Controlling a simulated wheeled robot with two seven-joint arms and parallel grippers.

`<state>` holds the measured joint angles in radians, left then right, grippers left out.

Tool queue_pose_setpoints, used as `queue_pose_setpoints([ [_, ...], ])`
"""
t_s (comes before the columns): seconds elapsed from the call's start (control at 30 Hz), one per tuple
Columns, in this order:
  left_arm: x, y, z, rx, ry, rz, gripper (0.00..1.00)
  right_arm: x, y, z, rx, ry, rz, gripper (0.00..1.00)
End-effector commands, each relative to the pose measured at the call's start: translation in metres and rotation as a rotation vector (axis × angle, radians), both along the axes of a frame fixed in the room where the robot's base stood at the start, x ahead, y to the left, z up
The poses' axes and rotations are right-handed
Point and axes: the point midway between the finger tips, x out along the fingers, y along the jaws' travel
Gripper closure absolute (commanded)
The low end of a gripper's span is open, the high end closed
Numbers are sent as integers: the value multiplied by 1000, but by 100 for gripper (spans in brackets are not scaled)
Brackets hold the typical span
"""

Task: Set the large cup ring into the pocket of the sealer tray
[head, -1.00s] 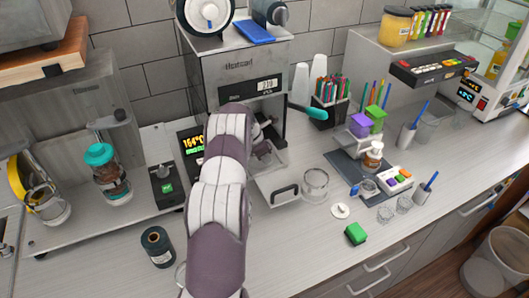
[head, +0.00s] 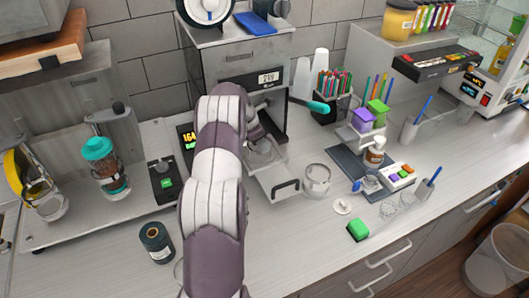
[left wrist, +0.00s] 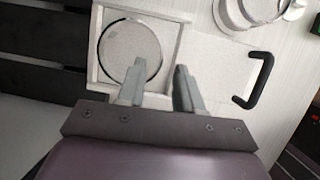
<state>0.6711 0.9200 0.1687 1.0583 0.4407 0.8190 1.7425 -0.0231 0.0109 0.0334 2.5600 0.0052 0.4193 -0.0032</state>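The sealer tray (head: 273,178) is pulled out of the sealer with its black handle to the front; it fills the middle of the left wrist view (left wrist: 222,65). A thin-rimmed round outline, which looks like the large cup ring (left wrist: 104,50), lies within the square pocket at the tray's left in that view. Its clear rim also shows in the head view (head: 259,153). My left gripper (left wrist: 160,68) is over the pocket's right side, fingers apart, with the ring's right edge between the tips as seen. Whether it touches the ring is unclear. My right gripper is out of view.
The sealer (head: 240,65) rises right behind the tray. A clear round container (head: 316,181) stands just right of the tray, with a white disc (head: 342,206) and a green block (head: 358,229) farther front. A dark spool (head: 156,243) stands at the front left.

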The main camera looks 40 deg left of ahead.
Motion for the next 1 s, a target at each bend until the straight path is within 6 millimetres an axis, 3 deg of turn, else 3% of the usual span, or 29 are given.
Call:
queue_pose_setpoints([
  [0.1, -10, 3, 24, 0, -2, 0, 65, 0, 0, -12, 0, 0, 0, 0],
  [0.3, -22, 7, 56, 1, 0, 0, 65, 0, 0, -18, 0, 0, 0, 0],
  [0.4, -24, -7, 63, 24, 5, -70, 65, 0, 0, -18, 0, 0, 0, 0],
  [0.47, -26, -37, 67, 81, 16, -231, 65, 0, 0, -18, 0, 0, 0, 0],
  [0.57, -45, -120, 71, 243, 32, -720, 65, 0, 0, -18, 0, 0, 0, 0],
  [0.6, -62, -157, 71, 316, 35, -963, 65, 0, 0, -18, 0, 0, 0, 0],
  [0.73, -138, -250, 66, 516, 10, -1735, 65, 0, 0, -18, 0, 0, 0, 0],
  [0.8, -180, -280, 61, 593, -17, -2083, 65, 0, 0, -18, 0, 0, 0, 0],
  [0.9, -226, -303, 54, 659, -59, -2435, 65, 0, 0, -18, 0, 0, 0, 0],
  [1.0, -248, -311, 50, 687, -84, -2604, 65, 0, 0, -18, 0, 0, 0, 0],
])
